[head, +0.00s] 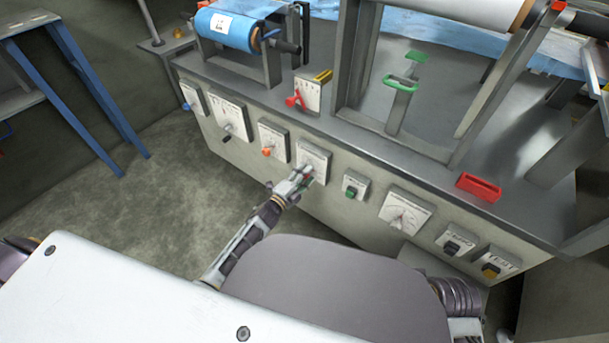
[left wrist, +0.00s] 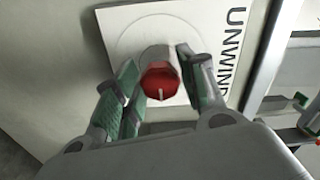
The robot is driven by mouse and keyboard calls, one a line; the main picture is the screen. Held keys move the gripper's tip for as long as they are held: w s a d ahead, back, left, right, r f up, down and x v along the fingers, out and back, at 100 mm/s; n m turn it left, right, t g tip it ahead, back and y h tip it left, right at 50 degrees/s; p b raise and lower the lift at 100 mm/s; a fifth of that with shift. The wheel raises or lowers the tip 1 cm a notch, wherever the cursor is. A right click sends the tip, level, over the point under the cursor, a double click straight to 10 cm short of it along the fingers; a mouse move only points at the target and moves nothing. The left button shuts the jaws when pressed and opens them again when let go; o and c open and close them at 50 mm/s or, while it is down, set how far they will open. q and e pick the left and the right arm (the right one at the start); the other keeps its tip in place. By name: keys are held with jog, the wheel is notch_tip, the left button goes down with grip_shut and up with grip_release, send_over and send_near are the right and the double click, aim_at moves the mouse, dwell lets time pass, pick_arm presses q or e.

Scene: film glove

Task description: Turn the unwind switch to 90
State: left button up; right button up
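The unwind switch is a red-faced knob (left wrist: 160,82) with a pale pointer line, on a white plate (left wrist: 121,22) marked "UNWIND" in the left wrist view. In the head view the plate (head: 316,156) is on the front of the machine. My left gripper (left wrist: 160,80) has its green-padded fingers on either side of the knob. The right finger is close to the knob; a gap shows at the left finger. In the head view the left gripper (head: 301,179) is at the plate and partly covers the knob. My right gripper is not seen.
A dial plate with an orange knob (head: 267,151) is to the left. A green button (head: 351,190) and a round dial (head: 403,215) are to the right. A red tray (head: 479,186) sits on the machine ledge. Blue-legged table (head: 94,85) stands at the left.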

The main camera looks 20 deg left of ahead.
pick_arm(q)
jog(key=shift+o, duration=0.6)
jog(key=v, duration=1.2)
dwell(0.4)
jog(key=shift+r, duration=0.1)
dwell(0.5)
